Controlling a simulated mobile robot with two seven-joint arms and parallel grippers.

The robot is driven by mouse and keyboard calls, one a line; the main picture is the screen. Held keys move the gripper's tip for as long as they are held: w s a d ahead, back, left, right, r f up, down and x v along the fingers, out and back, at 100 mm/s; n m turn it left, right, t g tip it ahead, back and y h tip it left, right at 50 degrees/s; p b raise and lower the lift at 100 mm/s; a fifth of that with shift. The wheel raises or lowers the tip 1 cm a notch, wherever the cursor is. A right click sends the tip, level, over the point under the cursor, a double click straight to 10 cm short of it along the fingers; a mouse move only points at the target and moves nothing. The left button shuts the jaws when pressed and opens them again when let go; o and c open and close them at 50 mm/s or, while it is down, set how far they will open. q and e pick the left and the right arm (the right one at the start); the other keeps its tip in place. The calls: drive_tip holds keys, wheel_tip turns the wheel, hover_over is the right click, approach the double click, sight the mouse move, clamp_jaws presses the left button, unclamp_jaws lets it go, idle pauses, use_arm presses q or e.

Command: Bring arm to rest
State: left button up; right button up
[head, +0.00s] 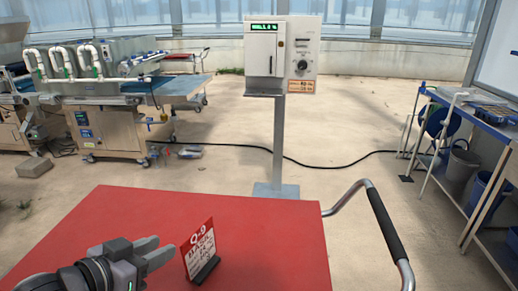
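My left gripper (164,247) comes in at the lower left, over the red tabletop (270,235). Its two fingers point right with a small gap between them, and nothing shows in the gap. A small red and white sign (199,248) marked Q-9 stands upright in a dark base on the red top, just right of the fingertips. The fingers look apart from the sign. My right gripper is out of view.
A bent metal handle with a black grip (385,225) runs along the right side. Beyond the red top stands a white control box (281,47) on a post. A seeder machine (110,115) is at left, a blue bench (480,120) with buckets at right. Concrete floor lies between.

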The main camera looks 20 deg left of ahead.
use_arm(q)
drive_tip(key=shift+f, duration=0.1)
drive_tip(key=s+d+f+g+y, duration=0.1)
drive_tip(key=s+d+f+g, duration=0.35)
drive_tip(key=s+f, duration=0.3)
drive_tip(key=s+d+f+g+y, duration=0.1)
drive_tip(key=s+d+f+g, duration=0.4)
drive_tip(key=f, duration=0.3)
drive_tip(key=w+d+f+t+h, duration=0.2)
drive_tip(key=w+f+t, duration=0.3)
drive_tip(key=f+t, duration=0.2)
wheel_tip(320, 180, down, 3)
drive_tip(key=shift+r+m, duration=0.2)
drive_tip(key=shift+m, duration=0.1)
drive_tip(key=shift+w, duration=0.15)
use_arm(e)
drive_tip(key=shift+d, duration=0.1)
